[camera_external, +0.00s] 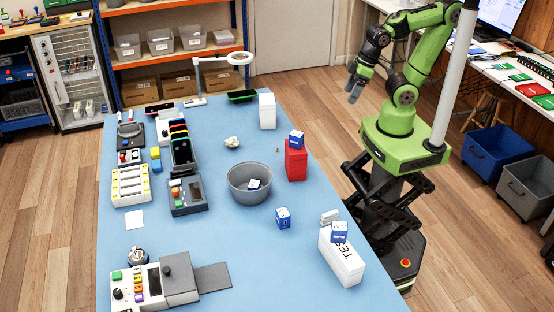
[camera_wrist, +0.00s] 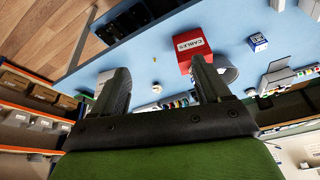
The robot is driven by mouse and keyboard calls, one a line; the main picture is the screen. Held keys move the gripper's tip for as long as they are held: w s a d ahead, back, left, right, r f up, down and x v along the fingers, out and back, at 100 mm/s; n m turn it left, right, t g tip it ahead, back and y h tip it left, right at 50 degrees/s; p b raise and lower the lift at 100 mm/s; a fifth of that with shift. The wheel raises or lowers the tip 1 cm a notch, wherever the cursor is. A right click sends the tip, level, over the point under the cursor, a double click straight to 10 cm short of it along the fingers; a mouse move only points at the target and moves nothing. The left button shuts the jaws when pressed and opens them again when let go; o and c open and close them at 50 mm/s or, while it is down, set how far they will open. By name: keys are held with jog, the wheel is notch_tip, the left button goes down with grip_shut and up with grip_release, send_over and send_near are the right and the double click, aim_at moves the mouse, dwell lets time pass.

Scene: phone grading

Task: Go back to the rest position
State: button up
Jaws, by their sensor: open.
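My gripper (camera_external: 354,91) is open and empty in the external view, raised beyond the right edge of the blue table (camera_external: 215,254). My green arm is folded up above its base. In the wrist view my gripper (camera_wrist: 160,90) shows its two dark fingers spread apart with nothing between them. The red box (camera_external: 296,164) also stands in the external view, with a small blue and white box (camera_external: 296,136) on top.
Another such box (camera_external: 283,218) stands on the table. A white box (camera_external: 267,111) stands at the far right corner. Bins (camera_external: 496,152) stand right of my base.

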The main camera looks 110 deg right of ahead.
jog(key=s+r+n, duration=0.1)
jog(key=s+r+n+t, duration=0.1)
jog(key=s+r+n, duration=0.1)
jog(key=s+r, duration=0.1)
jog(key=shift+a+n+t+y, duration=0.25)
jog(key=shift+n+t+y, duration=0.05)
jog(key=shift+t+y, duration=0.1)
